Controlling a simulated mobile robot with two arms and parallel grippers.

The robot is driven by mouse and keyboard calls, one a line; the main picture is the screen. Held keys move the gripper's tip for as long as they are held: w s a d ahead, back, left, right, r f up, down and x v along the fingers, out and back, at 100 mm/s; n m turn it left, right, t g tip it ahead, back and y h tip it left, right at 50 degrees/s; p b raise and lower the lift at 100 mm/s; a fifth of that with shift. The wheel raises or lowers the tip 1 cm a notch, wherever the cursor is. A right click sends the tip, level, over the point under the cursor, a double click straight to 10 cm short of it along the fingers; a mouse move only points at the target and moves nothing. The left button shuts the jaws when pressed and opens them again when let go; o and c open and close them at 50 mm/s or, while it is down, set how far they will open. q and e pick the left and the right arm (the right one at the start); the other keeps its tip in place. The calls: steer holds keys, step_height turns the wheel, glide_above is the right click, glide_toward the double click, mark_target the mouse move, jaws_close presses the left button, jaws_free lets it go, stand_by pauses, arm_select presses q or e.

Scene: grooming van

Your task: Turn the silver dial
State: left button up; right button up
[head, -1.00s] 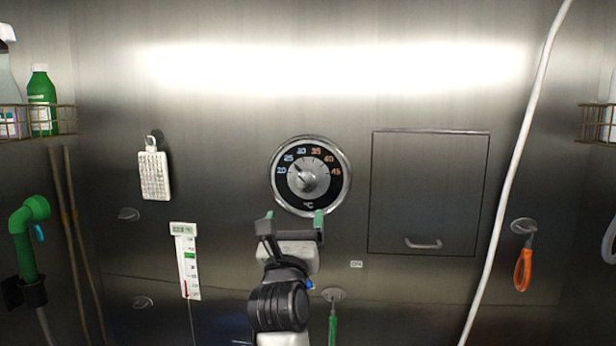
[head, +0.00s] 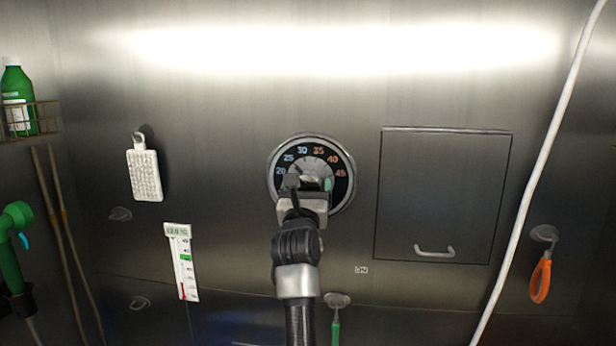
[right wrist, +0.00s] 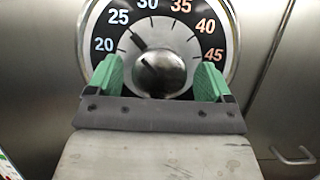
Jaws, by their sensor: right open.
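The silver dial (right wrist: 158,72) is a round metal knob in the middle of a black temperature face (head: 342,165) marked 20 to 45, set in the metal wall. In the right wrist view its pointer lies up and left, near 25. My right gripper (head: 309,181) is in front of the dial's lower part and hides some of it in the head view. In the right wrist view my right gripper (right wrist: 157,80) is open, with one green fingertip on each side of the knob. I cannot tell whether either touches it. My left gripper is not in view.
A flat cabinet door (head: 443,195) with a handle is right of the dial. A white cable (head: 535,170) hangs further right, beside an orange-handled tool (head: 541,278). A white brush (head: 145,174) and a thermometer strip (head: 183,262) are at left.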

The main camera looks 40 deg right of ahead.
steer(key=shift+w+d+r, duration=0.2)
steer(key=shift+r, duration=0.15)
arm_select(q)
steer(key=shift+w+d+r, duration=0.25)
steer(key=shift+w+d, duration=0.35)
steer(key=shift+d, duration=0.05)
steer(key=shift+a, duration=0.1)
